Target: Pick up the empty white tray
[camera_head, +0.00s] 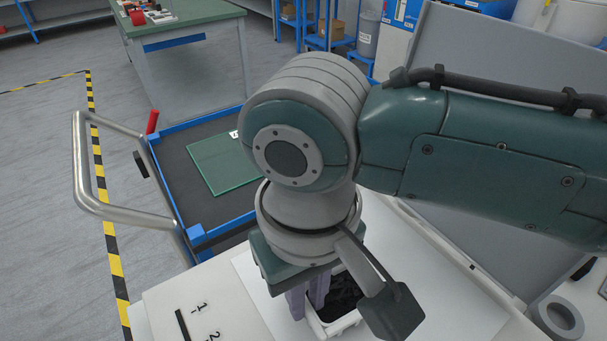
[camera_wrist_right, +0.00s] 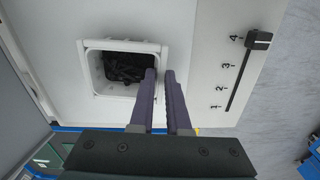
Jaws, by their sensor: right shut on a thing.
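A small white tray (camera_head: 342,325) stands on the white work surface, partly hidden by my right arm. It also shows in the right wrist view (camera_wrist_right: 122,44), where dark, loose-looking pieces lie inside it, so it does not look empty. My right gripper (camera_head: 308,297) points down at the tray. In the right wrist view its two purple fingers (camera_wrist_right: 160,74) straddle the tray's right-hand wall, one inside and one outside, and are shut on it. I cannot tell whether the tray is lifted off the surface. My left gripper is not in view.
A slider scale with numbers (camera_wrist_right: 240,75) lies beside the tray. A cart (camera_head: 180,160) with blue edges, a metal handle and a green plate (camera_head: 222,160) stands behind left. A grey ring (camera_head: 558,318) is at the lower right. A green table (camera_head: 185,22) stands further back.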

